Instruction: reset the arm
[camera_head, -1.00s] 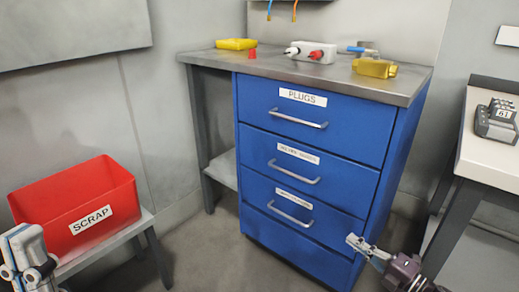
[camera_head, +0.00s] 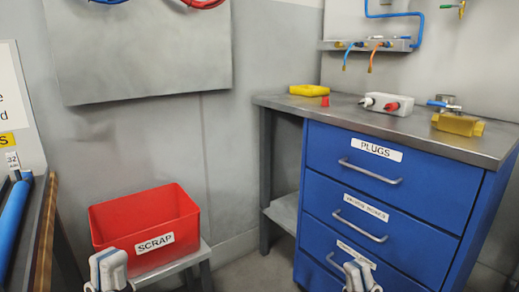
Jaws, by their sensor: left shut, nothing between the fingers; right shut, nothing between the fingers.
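My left gripper (camera_head: 108,270) shows at the bottom left, in front of the red SCRAP bin (camera_head: 120,216). It is shut and empty. My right gripper (camera_head: 358,274) shows at the bottom, in front of the lower drawers of the blue cabinet (camera_head: 318,160). It is also shut and empty. Only the upper ends of both grippers are in the picture; the rest of the arms is cut off by the bottom edge.
The red bin stands on a low grey stand (camera_head: 204,252). A dark-edged bench with a blue roll (camera_head: 13,215) is at far left.

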